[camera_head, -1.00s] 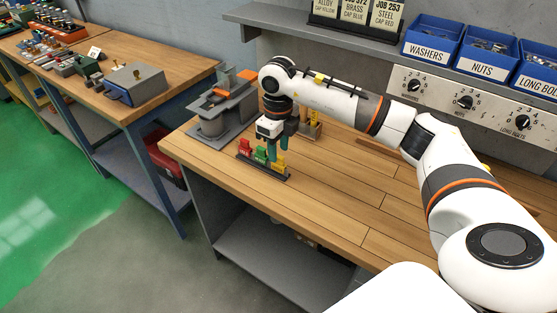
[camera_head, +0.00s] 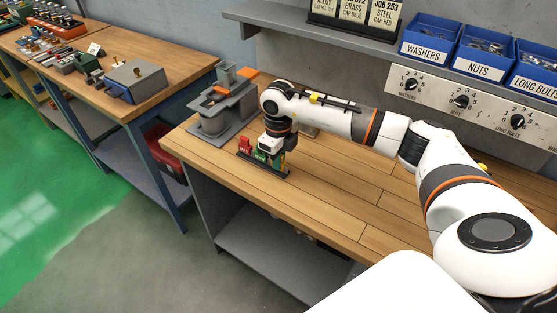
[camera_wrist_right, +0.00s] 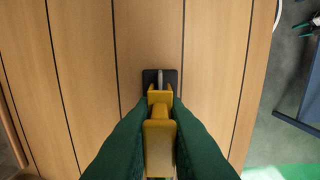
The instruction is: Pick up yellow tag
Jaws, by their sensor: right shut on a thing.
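The yellow tag (camera_wrist_right: 158,145) is between the dark green fingers of my right gripper (camera_wrist_right: 162,128) in the right wrist view. The fingers are shut on it from both sides. The dark rack (camera_wrist_right: 150,75) shows just beyond it. In the head view my right gripper (camera_head: 274,158) points down at the right end of the rack (camera_head: 258,168). The gripper hides most of the yellow tag there. A red tag (camera_head: 245,144) and a green tag (camera_head: 260,155) stand in the rack to the left. I cannot tell whether the yellow tag still touches the rack. My left gripper is not in view.
A grey fixture with orange parts (camera_head: 222,105) stands behind and left of the rack. Blue bins (camera_head: 431,40) and a panel with knobs (camera_head: 480,100) line the back. The wooden bench top (camera_head: 330,200) is clear to the right.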

